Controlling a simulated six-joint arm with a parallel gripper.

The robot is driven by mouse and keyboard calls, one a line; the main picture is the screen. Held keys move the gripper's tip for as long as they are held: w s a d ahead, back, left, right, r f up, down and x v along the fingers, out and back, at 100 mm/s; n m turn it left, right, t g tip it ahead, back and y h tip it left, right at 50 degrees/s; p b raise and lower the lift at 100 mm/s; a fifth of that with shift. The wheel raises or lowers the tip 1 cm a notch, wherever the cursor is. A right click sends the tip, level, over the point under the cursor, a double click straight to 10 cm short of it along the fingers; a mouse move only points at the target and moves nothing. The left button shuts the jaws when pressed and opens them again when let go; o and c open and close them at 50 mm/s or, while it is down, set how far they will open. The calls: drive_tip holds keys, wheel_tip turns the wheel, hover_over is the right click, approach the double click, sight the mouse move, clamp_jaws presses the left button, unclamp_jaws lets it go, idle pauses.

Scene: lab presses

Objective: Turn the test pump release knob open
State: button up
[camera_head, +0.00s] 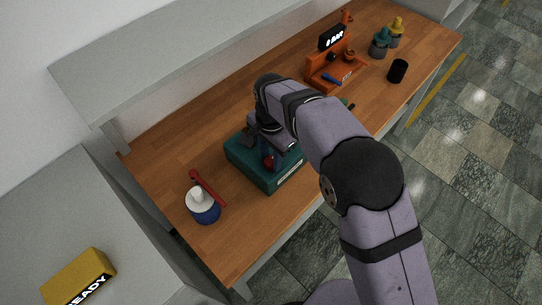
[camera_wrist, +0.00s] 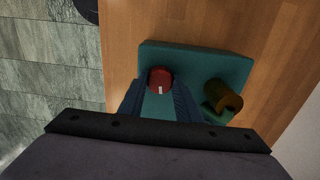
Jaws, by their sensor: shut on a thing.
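A green box-shaped unit (camera_head: 250,170) stands on the wooden bench, with a pale label on its front. A red round knob (camera_head: 269,162) sits on it, with a small white mark that shows in the wrist view (camera_wrist: 160,79). My gripper (camera_wrist: 160,88) reaches down over the unit, its two blue fingers on either side of the red knob and shut on it. A brass-coloured cylinder (camera_wrist: 224,94) is on the unit beside the fingers. In the head view my arm hides part of the unit's top.
A blue pot with a white top (camera_head: 203,208) and a red bar (camera_head: 208,188) are at the left. A yellow "READY" box (camera_head: 80,275) is lower left.

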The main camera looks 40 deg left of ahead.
sight(271, 159)
drive_tip(key=shift+w+a+r+m, duration=0.1)
drive_tip(key=shift+w+r+m, duration=0.05)
drive_tip(key=shift+m, duration=0.95)
drive_tip(key=o, duration=1.1)
drive_tip(key=shift+c, duration=0.2)
wheel_tip(271, 159, up, 6)
drive_tip(key=shift+r+b, duration=0.1)
drive_tip(key=shift+b, duration=1.1)
drive_tip(key=shift+r, duration=0.55)
